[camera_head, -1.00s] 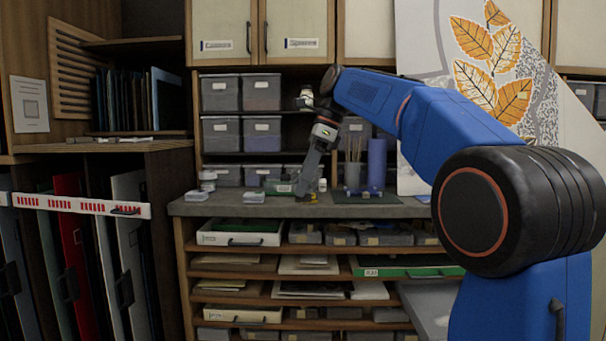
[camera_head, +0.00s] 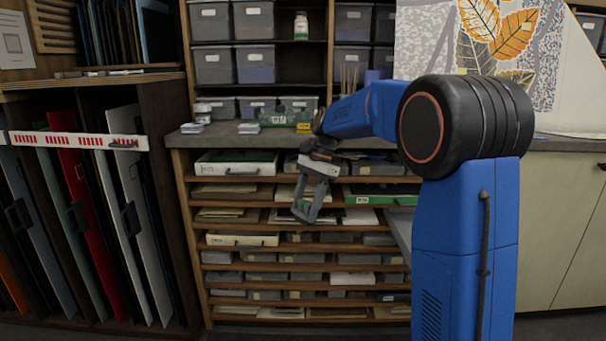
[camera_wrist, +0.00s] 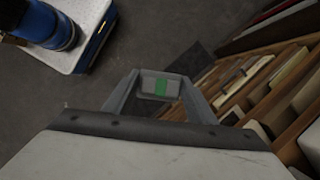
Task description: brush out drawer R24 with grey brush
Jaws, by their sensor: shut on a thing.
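My gripper (camera_head: 304,212) hangs tilted down in front of the shelf rack, below the countertop. In the wrist view, its fingers (camera_wrist: 160,88) are shut on a small grey thing with a green patch (camera_wrist: 161,87). It may be the grey brush, but no bristles can be made out. The rack holds shallow drawers and trays, including a white-fronted drawer (camera_head: 236,164), a green-fronted one (camera_head: 380,196) and a lower cream-fronted one (camera_head: 243,240). Their labels are too small to read, so I cannot tell which is R24.
Grey bins (camera_head: 213,66) fill the shelves above. Upright panels (camera_head: 75,185) stand in a rack at left. The wrist view shows open floor (camera_wrist: 60,90) beside the shelves.

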